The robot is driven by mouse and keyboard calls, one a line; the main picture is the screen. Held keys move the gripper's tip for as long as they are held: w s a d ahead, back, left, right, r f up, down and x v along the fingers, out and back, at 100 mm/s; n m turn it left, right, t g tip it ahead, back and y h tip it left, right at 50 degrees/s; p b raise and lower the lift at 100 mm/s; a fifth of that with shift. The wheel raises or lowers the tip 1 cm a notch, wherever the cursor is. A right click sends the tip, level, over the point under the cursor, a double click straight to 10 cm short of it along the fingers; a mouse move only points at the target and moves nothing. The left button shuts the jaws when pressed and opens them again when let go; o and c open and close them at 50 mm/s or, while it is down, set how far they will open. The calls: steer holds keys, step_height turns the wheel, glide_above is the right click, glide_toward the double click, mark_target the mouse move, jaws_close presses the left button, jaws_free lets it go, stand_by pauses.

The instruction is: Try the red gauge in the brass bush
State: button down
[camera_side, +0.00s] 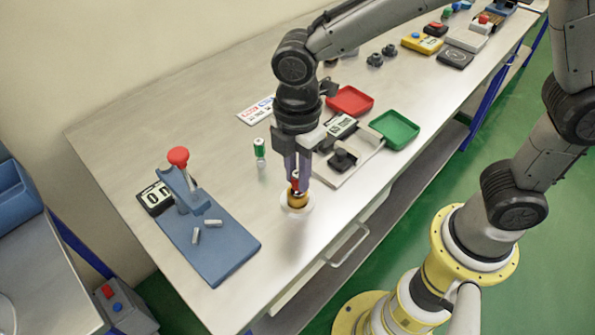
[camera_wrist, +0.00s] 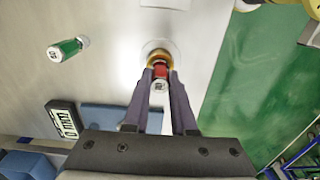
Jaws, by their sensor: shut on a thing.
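My gripper (camera_side: 298,181) is shut on the red gauge, its fingers pointing down at the brass bush. The red gauge (camera_wrist: 160,72) has a red band and a pale marked end, and shows between the fingertips in the wrist view. The brass bush (camera_side: 297,201) stands on a pale round base on the bench. It also shows in the wrist view (camera_wrist: 159,54), just beyond the gauge. The gauge's lower end is at the bush's mouth; the fingers hide whether it is inside. A green gauge (camera_side: 260,150) stands apart, to the left of my gripper in the side view.
A blue board (camera_side: 228,252) with a red-knobbed press (camera_side: 179,157) and small grey pins lies at the left. A red tray (camera_side: 350,101) and a green tray (camera_side: 395,130) lie behind right, near a plate with a black block (camera_side: 342,160). The bench front edge is close.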

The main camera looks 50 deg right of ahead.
steer(key=shift+r, duration=1.3)
stand_by(0.4)
steer(key=shift+r, duration=2.45)
